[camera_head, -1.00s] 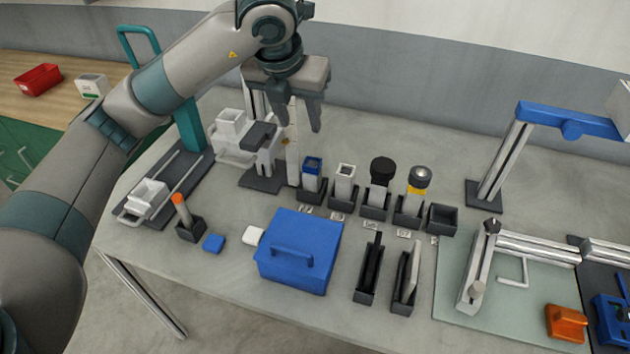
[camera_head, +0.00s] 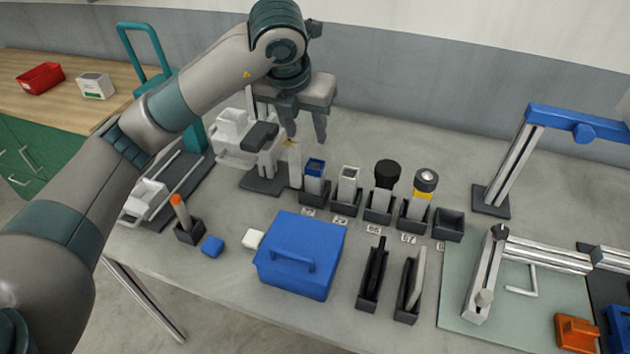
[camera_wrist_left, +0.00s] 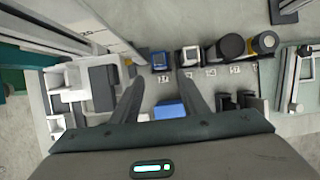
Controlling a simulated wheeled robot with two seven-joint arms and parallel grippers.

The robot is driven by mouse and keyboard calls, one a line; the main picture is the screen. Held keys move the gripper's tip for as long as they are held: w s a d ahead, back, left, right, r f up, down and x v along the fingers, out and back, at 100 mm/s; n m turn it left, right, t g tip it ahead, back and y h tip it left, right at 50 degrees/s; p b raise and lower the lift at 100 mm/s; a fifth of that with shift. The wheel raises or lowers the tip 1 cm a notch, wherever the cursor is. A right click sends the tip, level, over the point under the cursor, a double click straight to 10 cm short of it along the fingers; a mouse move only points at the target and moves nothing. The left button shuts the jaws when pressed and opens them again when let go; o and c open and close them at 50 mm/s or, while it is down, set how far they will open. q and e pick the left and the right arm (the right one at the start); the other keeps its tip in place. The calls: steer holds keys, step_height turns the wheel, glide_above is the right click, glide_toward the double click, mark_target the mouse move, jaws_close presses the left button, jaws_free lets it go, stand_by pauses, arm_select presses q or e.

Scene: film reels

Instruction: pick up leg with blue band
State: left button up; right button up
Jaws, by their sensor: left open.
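The leg with the blue band (camera_head: 314,177) stands upright in a dark holder, at the left end of a row of holders. In the left wrist view the blue-banded leg (camera_wrist_left: 160,60) shows from above, ahead of and between the fingers. My left gripper (camera_head: 306,136) is open and empty, above and behind the blue-banded leg, apart from it. In the left wrist view the left gripper (camera_wrist_left: 160,80) has its two fingers spread. My right gripper is in neither view.
To the right stand a plain leg (camera_head: 348,184), a black-topped one (camera_head: 385,180), a yellow-banded one (camera_head: 421,197) and an empty holder (camera_head: 448,225). A grey-white stand (camera_head: 265,165) is close on the left. A blue box (camera_head: 300,255) lies in front.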

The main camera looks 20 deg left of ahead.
arm_select(q)
steer(key=p, duration=0.2)
glide_toward(315, 166)
steer(key=shift+p+x, duration=0.45)
steer(key=shift+x, duration=1.1)
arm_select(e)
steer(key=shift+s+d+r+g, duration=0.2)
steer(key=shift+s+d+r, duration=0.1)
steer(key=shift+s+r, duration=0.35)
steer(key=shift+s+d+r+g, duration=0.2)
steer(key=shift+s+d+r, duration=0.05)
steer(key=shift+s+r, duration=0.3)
arm_select(q)
steer(key=shift+d, duration=0.1)
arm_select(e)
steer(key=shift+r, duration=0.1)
arm_select(q)
steer(key=shift+p+x, duration=0.75)
steer(key=shift+p, duration=0.15)
steer(key=shift+p+x, duration=0.5)
steer(key=shift+x, duration=0.6)
steer(key=shift+w+f, duration=0.25)
steer(key=shift+f, duration=0.45)
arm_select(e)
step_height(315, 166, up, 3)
arm_select(q)
steer(key=shift+c, duration=0.6)
